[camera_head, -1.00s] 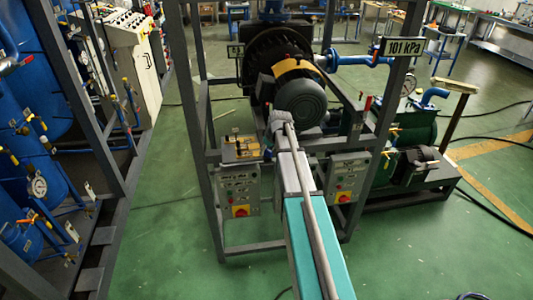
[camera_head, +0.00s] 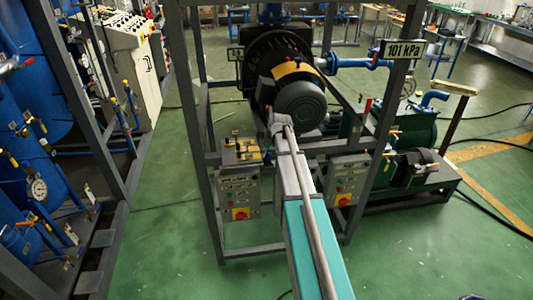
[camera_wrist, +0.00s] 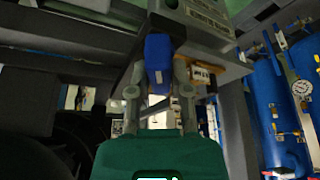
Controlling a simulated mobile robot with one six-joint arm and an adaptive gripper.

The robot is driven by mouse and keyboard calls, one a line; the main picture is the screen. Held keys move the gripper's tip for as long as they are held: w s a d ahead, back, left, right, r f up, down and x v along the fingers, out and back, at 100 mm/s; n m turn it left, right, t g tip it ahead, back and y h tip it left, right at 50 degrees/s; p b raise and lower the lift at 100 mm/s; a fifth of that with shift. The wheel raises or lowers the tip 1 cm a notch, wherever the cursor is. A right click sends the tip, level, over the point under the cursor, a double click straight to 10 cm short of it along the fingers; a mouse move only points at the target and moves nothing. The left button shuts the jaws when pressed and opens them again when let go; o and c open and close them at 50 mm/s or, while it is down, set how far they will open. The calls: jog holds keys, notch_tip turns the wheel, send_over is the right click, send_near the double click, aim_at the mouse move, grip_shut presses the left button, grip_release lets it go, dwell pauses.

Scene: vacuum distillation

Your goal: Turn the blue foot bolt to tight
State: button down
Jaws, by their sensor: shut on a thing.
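In the wrist view, the blue foot bolt (camera_wrist: 158,50) shows as a blue block with a small pale mark on its lower part. It stands between the two grey fingers of my gripper (camera_wrist: 158,78). My gripper is shut on it. The bolt is next to the underside of a grey plate with lettering (camera_wrist: 205,14). In the head view, the bolt and my gripper cannot be made out beyond my arm, which reaches to the motor (camera_head: 300,102) in the grey frame.
The grey frame (camera_head: 212,200) closely surrounds the work spot. Two control boxes (camera_head: 240,192) (camera_head: 346,180) hang on either side of my arm. A sign (camera_head: 404,50) reads 101 kPa. Blue tanks (camera_wrist: 262,100) stand at the right in the wrist view. Green floor is open at the front.

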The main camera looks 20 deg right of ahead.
jog(key=shift+m, duration=0.4)
jog(key=m+h, duration=0.2)
jog(key=m, duration=0.3)
jog(key=m+h, duration=0.1)
jog(key=m, duration=0.2)
jog(key=m+g+h, duration=0.1)
jog(key=m, duration=0.2)
jog(key=m+g, duration=0.1)
jog(key=m, duration=0.2)
jog(key=m+g+h, duration=0.1)
jog(key=m, duration=0.2)
jog(key=shift+w+m+h, duration=0.1)
jog(key=shift+m+h, duration=0.2)
jog(key=m+g, duration=0.1)
jog(key=m, duration=0.1)
jog(key=m+g, duration=0.1)
jog(key=m, duration=0.2)
jog(key=shift+m+g, duration=0.3)
jog(key=c, duration=0.6)
grip_release()
jog(key=shift+a, duration=0.1)
jog(key=shift+o, duration=0.2)
